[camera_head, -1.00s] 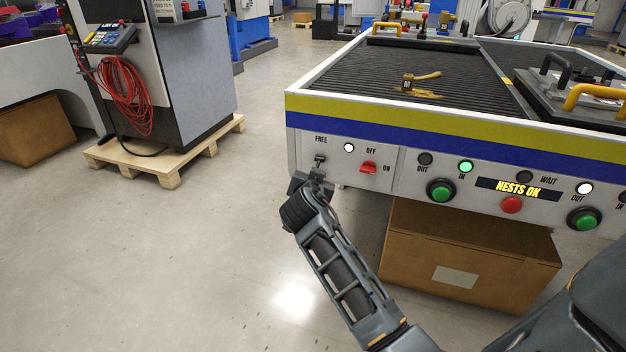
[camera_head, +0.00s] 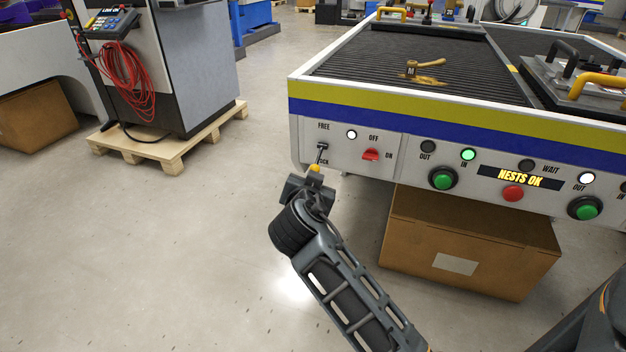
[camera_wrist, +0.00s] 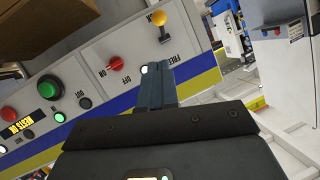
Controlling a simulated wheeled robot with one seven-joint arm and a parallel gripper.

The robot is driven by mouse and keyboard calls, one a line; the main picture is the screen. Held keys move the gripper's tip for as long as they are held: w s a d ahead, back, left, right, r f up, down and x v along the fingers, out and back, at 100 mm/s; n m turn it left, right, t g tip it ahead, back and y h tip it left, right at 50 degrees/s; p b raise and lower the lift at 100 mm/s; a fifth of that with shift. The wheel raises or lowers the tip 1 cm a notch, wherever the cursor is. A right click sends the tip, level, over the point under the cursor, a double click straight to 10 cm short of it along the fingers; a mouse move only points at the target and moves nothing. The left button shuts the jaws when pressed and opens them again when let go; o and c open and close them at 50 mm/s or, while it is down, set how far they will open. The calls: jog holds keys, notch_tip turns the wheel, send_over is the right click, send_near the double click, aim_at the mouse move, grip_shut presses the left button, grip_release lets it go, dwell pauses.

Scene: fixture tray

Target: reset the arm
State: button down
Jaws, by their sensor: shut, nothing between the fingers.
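My gripper (camera_wrist: 155,85) is shut and empty in the wrist view, its fingers together in front of the machine's front panel. In the head view my gripper (camera_head: 310,187) is at the panel's lower left corner, mostly hidden by my own wrist. Just above it, a toggle lever with a yellow knob (camera_head: 315,168) tilts down beneath the FREE label. The knob (camera_wrist: 158,18) also shows in the wrist view, apart from the fingertips. I cannot tell in the head view whether the gripper touches the lever.
The panel carries a red switch (camera_head: 371,155), a green button (camera_head: 443,179) and a NESTS OK display (camera_head: 512,177). A cardboard box (camera_head: 455,240) stands under the machine. A control cabinet on a pallet (camera_head: 160,150) stands at left, with open floor between.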

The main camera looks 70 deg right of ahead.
dwell(0.4)
jog(key=s+a+f+n+t+y, duration=0.2)
jog(key=s+a+n+y, duration=0.15)
jog(key=a, duration=0.35)
jog(key=s+a+f+n+t+y, duration=0.2)
jog(key=a+f+n+t, duration=0.15)
jog(key=a, duration=0.45)
jog(key=s+a+f+n+t+y, duration=0.2)
jog(key=s+a+n+y, duration=0.15)
jog(key=a, duration=0.35)
jog(key=s+a+r+n+t+y, duration=0.1)
jog(key=s+a+r+n+y, duration=0.1)
jog(key=s+a+r+n, duration=0.35)
jog(key=s+a+r+n+t+y, duration=0.25)
jog(key=s+r, duration=0.35)
jog(key=s, duration=0.3)
notch_tip(320, 180, up, 13)
jog(key=p, duration=1.3)
jog(key=shift+a+f+g, duration=0.15)
jog(key=shift+a+g, duration=0.05)
jog(key=shift+g, duration=0.1)
